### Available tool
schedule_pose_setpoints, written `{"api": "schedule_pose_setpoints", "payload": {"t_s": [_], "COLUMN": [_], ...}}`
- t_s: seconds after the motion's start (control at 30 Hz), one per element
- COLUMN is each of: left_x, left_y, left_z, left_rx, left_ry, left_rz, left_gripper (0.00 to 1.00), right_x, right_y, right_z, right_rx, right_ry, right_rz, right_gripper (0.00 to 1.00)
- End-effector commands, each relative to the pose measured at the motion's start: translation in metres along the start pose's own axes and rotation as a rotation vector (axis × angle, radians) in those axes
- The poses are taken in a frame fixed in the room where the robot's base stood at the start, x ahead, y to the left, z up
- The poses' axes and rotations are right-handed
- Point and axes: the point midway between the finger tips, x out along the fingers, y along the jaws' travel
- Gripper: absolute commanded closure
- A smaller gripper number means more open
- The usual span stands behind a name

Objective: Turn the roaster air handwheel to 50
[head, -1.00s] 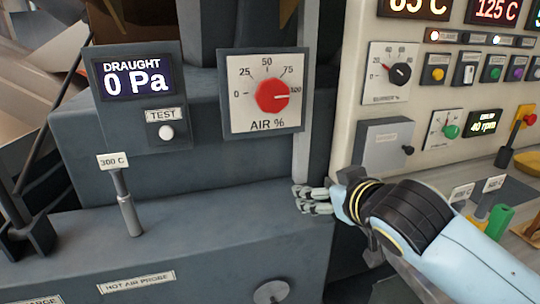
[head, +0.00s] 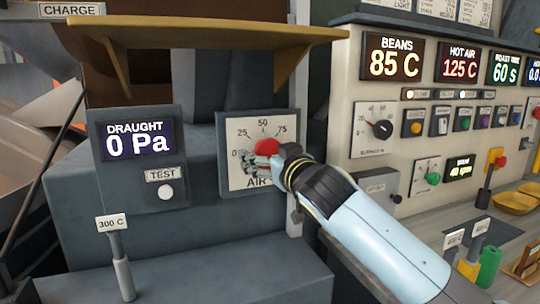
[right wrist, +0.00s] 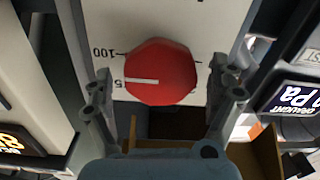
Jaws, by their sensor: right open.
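The roaster air handwheel is a red knob (head: 266,147) with a white pointer line, on a square white AIR % dial (head: 240,180). In the head view my right gripper (head: 262,162) is in front of its lower part and hides the pointer. In the right wrist view the knob (right wrist: 161,72) lies between the two spread fingers of my open right gripper (right wrist: 163,88). Its pointer line points left, near the 100 mark and a partly hidden label ending in 5. Contact cannot be told. My left gripper is not in view.
A draught display (head: 138,140) reading 0 Pa, with a TEST button (head: 166,191), is left of the dial. A tan shelf (head: 190,35) juts out above. A control panel (head: 400,150) with dials and buttons stands to the right. A 300 C lever (head: 120,265) stands at lower left.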

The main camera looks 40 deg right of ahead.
Motion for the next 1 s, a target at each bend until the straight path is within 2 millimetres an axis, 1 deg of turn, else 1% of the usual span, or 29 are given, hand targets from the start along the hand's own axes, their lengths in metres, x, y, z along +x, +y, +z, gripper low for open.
{"api": "schedule_pose_setpoints", "payload": {"t_s": [0.27,0.3,0.7,0.73,1.0], "left_x": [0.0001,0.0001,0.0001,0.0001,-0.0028], "left_y": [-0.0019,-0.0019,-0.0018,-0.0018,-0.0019], "left_z": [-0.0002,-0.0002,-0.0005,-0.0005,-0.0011], "left_rx": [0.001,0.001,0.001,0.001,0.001], "left_ry": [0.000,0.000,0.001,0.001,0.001], "left_rz": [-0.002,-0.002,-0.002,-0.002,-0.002], "left_gripper": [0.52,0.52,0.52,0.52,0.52], "right_x": [0.0030,0.0029,0.0026,0.0026,0.0026], "right_y": [-0.0002,-0.0002,-0.0002,-0.0002,-0.0002], "right_z": [0.0001,0.0001,0.0001,0.0001,-0.0003], "right_rx": [0.001,0.001,0.001,0.001,-0.032], "right_ry": [0.000,0.000,0.000,0.000,-0.001], "right_rz": [0.000,0.000,0.000,0.000,0.000], "right_gripper": [0.09,0.10,0.62,0.65,0.65]}}
